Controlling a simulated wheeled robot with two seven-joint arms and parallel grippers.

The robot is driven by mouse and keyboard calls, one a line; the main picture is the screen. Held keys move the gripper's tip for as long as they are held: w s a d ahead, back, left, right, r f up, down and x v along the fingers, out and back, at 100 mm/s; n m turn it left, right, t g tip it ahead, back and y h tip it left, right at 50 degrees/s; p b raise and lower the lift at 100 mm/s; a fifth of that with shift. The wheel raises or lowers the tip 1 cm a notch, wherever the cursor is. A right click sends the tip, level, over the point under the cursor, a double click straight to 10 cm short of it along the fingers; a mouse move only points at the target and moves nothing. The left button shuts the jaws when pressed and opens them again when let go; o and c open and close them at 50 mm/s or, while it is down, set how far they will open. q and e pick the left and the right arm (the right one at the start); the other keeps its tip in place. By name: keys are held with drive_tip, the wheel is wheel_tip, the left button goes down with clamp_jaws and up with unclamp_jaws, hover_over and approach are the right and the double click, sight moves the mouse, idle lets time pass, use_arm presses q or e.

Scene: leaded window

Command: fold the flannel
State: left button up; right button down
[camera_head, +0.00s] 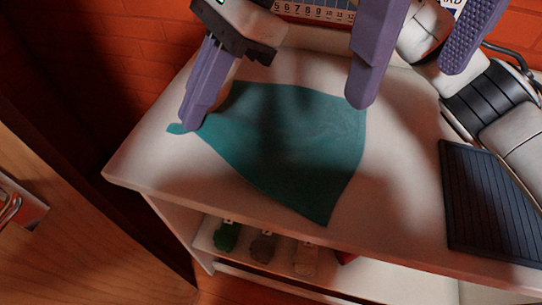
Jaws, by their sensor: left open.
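The teal flannel (290,135) lies on the pale tabletop, spread out in a rough four-sided shape with one corner pointing to the front edge. Its left corner narrows to a small tip at my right gripper (190,122). That gripper's purple fingers are together on this corner, with a bit of cloth showing beyond them. My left gripper (408,85) is open, with its two purple fingers wide apart above the table near the flannel's back right corner. Nothing shows between its fingers but the background and part of an arm.
The pale table (400,190) has bare room right of the flannel. A dark ribbed panel (487,205) lies at the right. A shelf below holds a green item (227,236), a grey item (264,246) and a pale item (305,259). A numbered chart (315,12) stands at the back.

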drive_tip(key=c, duration=0.6)
unclamp_jaws()
drive_tip(key=shift+c, duration=0.2)
wheel_tip(320, 180, up, 6)
drive_tip(key=w+d+t+h+p, duration=0.1)
drive_tip(key=t+h+p, duration=0.1)
drive_tip(key=p, duration=1)
drive_tip(key=shift+d+h, duration=0.35)
drive_tip(key=shift+h, duration=0.55)
drive_tip(key=s+v, duration=0.1)
drive_tip(key=v, duration=0.7)
drive_tip(key=shift+w, duration=0.35)
drive_tip(key=shift+r, duration=0.1)
